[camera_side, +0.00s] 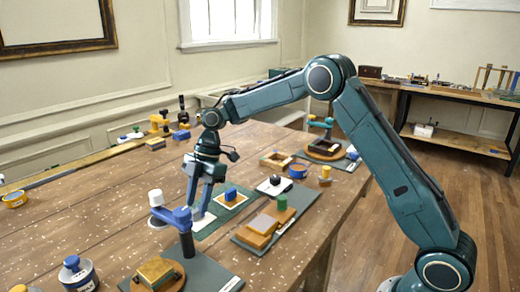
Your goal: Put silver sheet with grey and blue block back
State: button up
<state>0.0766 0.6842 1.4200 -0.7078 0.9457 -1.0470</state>
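My gripper (199,211) points down over the green mat (208,231) in the middle of the table. A pale silver-white sheet (203,222) is right at its fingertips. I cannot tell whether the fingers hold the sheet or only touch or hover over it. A blue block (231,193) stands on a wood-framed white piece (229,202) just right of the gripper. A flat grey piece (263,223) lies on a tan wooden block on another dark mat (247,238) at the right. I see no block that is clearly both grey and blue.
The left part of the wooden table (90,215) is mostly clear.

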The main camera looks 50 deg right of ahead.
jog(key=v, duration=1)
jog(key=shift+d, duration=0.1)
dwell(0.6)
jog(key=s+a+r+m+t+h, duration=0.1)
jog(key=s+r+m+t, duration=0.1)
jog(key=s+r+m, duration=0.45)
jog(key=s+a+r+m+t, duration=0.1)
jog(key=s+r+m, duration=0.25)
jog(key=s, duration=0.55)
jog(key=s+d+f+m+t+h, duration=0.1)
jog(key=s+d+f+m, duration=0.1)
jog(key=s, duration=0.4)
jog(key=s+d+f+m+h, duration=0.1)
jog(key=s+f+m, duration=0.1)
jog(key=s, duration=0.5)
jog(key=s+d+f+m+t+h, duration=0.1)
jog(key=s+d+f+m, duration=0.1)
jog(key=s+m, duration=0.2)
jog(key=shift+s+d+t, duration=0.3)
jog(key=shift+s+d, duration=0.05)
jog(key=shift+s, duration=0.9)
jog(key=shift+f, duration=0.15)
